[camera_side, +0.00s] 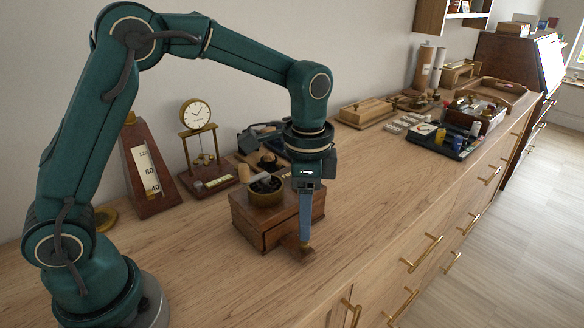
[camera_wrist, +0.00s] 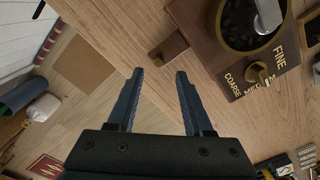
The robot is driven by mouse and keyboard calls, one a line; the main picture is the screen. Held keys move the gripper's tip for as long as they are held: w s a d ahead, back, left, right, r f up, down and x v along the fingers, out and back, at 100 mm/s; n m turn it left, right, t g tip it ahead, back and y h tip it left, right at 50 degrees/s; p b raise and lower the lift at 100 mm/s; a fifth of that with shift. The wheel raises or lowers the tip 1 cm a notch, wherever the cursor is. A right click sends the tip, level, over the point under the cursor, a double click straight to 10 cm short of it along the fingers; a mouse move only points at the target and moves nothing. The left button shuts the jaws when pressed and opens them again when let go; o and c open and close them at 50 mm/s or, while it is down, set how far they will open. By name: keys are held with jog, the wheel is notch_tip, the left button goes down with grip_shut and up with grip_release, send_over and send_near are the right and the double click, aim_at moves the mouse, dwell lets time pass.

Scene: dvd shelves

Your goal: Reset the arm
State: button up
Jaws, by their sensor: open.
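My gripper (camera_side: 305,240) points down at the front of a brown wooden box grinder (camera_side: 245,220). In the wrist view, the two blue-grey fingers of my gripper (camera_wrist: 159,75) are apart with nothing between them. A small brown piece, seemingly the grinder's drawer (camera_wrist: 169,49), sticks out from the box, just beyond the fingertips. In the side view, the fingers partly hide this piece, and I cannot tell whether they touch it. The grinder's top, with a dial lettered coarse to fine (camera_wrist: 258,74), shows at upper right in the wrist view.
A metronome (camera_side: 150,178) and a brass clock (camera_side: 197,116) stand to the left against the wall. Wooden boxes (camera_side: 365,111) and a dark tray of small items (camera_side: 446,140) lie farther right. The counter (camera_side: 390,205) right of my gripper is clear.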

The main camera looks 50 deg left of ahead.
jog(key=shift+r, duration=0.35)
jog(key=s+a+r+n+t, duration=0.25)
jog(key=s+r+t, duration=0.2)
jog(key=r, duration=0.55)
jog(key=s+a+f+n+t, duration=0.1)
jog(key=s+a+f+n, duration=0.1)
jog(key=s+n, duration=0.4)
jog(key=s+f, duration=0.1)
jog(key=s, duration=0.3)
jog(key=shift+f, duration=0.15)
